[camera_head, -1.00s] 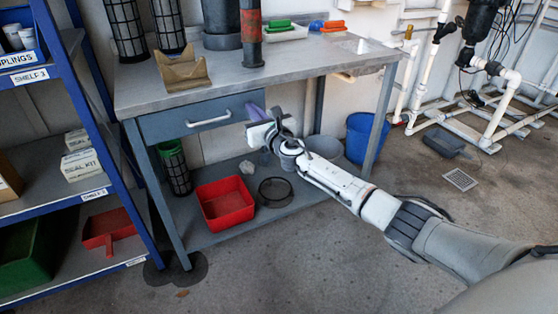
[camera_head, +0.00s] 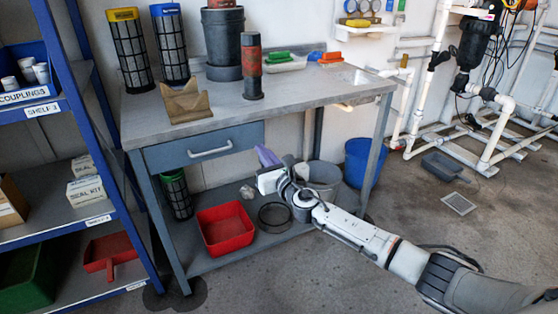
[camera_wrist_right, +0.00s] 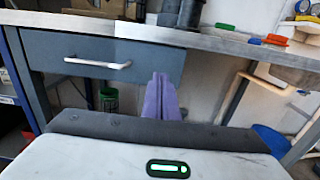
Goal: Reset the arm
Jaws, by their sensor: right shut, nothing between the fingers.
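My right arm comes in from the lower right in the head view. Its right gripper (camera_head: 266,156), with purple fingers, is in front of the workbench below the tabletop, just right of the drawer (camera_head: 205,147). In the right wrist view the purple fingers (camera_wrist_right: 162,97) are together with nothing between them, and the drawer (camera_wrist_right: 100,62) with its handle is beyond them to the left. The drawer looks closed. My left gripper is not in view.
The workbench top (camera_head: 300,88) carries filter cartridges, a brown cradle (camera_head: 185,102) and a dark red-topped cylinder (camera_head: 251,75). A red bin (camera_head: 225,229) sits on the lower shelf. A blue bucket (camera_head: 362,162) stands behind. A blue shelf rack is at left. The floor at front is clear.

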